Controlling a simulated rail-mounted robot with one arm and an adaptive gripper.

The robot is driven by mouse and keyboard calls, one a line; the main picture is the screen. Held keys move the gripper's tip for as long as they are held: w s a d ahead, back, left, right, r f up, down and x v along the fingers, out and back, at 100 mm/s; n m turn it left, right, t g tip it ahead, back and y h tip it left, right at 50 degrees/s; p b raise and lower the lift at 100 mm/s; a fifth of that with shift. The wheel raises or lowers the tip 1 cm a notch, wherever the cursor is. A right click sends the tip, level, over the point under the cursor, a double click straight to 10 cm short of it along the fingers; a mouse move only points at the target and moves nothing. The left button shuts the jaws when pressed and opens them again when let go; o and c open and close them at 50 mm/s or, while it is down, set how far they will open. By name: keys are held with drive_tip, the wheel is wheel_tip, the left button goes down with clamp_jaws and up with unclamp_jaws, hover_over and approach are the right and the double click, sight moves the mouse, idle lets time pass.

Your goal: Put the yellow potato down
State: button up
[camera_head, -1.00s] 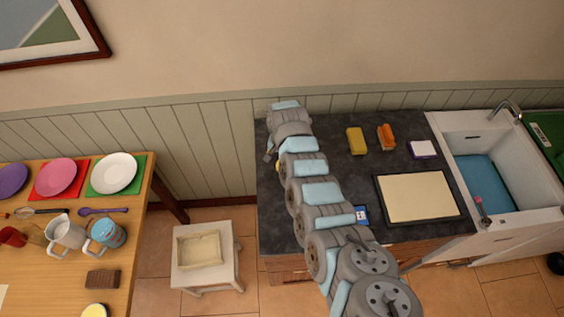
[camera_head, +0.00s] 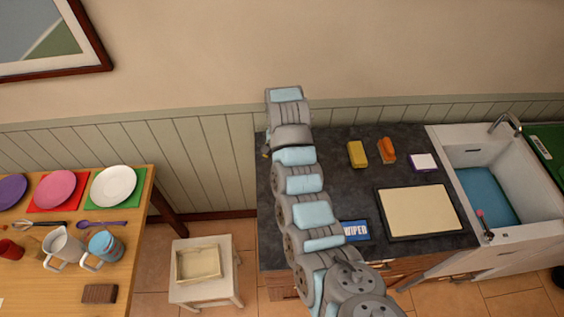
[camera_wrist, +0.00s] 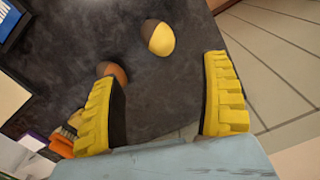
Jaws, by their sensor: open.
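The yellow potato (camera_wrist: 160,39), part yellow and part dark brown, lies on the dark countertop in the wrist view, beyond the fingertips and apart from them. A second, orange-brown round thing (camera_wrist: 113,71) sits by the tip of the left finger and is partly hidden by it; I cannot tell whether they touch. My gripper (camera_wrist: 160,70) is open, its yellow-padded fingers wide apart with nothing between them. In the head view my arm covers the left side of the counter (camera_head: 345,190), and neither round thing shows there.
A yellow sponge (camera_head: 357,154), an orange brush-like thing (camera_head: 387,150), a cream board (camera_head: 420,210) and a blue WIPER box (camera_head: 356,231) are on the counter. The sink (camera_head: 485,195) is at right. A stool (camera_head: 205,288) and a laid table (camera_head: 60,285) stand at left.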

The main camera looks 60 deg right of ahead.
drive_tip(key=shift+r+p, duration=0.45)
drive_tip(key=shift+r, duration=0.5)
